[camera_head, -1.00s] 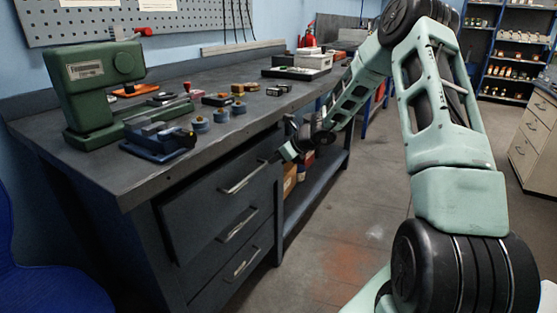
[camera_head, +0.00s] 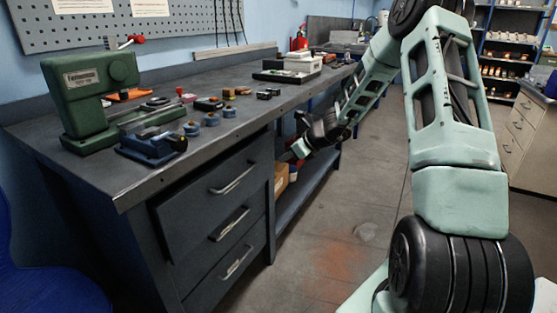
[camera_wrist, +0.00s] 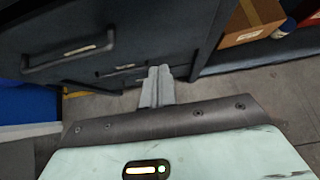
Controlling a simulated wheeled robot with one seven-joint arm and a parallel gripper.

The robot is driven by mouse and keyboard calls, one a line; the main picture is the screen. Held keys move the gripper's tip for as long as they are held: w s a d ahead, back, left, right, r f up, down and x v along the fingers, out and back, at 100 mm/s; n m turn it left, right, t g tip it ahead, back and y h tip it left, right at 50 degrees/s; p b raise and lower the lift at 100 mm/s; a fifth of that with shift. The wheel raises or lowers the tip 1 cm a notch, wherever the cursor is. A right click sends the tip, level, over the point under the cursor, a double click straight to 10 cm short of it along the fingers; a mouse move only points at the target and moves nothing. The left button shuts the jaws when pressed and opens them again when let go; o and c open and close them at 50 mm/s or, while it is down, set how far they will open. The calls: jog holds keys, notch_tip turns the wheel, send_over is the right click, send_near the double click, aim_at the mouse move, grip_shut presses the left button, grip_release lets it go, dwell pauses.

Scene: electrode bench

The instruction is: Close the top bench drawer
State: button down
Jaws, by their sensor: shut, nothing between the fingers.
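The top drawer (camera_head: 208,200) is the upper of the dark grey drawers at the bench's near end. Its front seems to stand a little proud of the lower fronts; how far is hard to tell. Its bar handle (camera_head: 233,180) is free. In the wrist view the drawer front (camera_wrist: 140,30) fills the upper left, with the handle (camera_wrist: 68,55) at left. My gripper (camera_head: 297,152) is to the right of the drawer, apart from the handle. In the wrist view my gripper's fingers (camera_wrist: 157,72) are together and empty, in front of the drawer front's lower right part.
Lower drawers with handles (camera_head: 230,224) sit beneath. The bench top (camera_head: 110,178) carries a green press (camera_head: 95,95) and small parts. A cardboard box (camera_wrist: 250,22) stands on the shelf right of the drawers. The floor (camera_head: 340,235) in front is clear.

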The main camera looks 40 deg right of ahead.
jog(key=v, duration=0.4)
jog(key=shift+s+r+p, duration=0.25)
jog(key=shift+s+p, duration=0.05)
jog(key=shift+p, duration=0.05)
jog(key=s+a+f+m+g+y+p, duration=0.15)
jog(key=a+f+y, duration=0.25)
jog(key=a, duration=0.4)
jog(key=s+a+f+m+y+p, duration=0.2)
jog(key=a+f+y, duration=0.1)
jog(key=a, duration=0.4)
jog(key=m+y+p, duration=0.1)
jog(key=m+y, duration=0.4)
jog(key=y, duration=0.1)
send_near(173, 231)
jog(key=s+a, duration=0.2)
jog(key=a, duration=0.1)
jog(key=w, duration=0.1)
jog(key=w+a, duration=0.2)
jog(key=shift+w+f, duration=0.1)
jog(key=shift+w, duration=0.15)
jog(key=shift+w+a, duration=0.15)
jog(key=shift+w, duration=0.35)
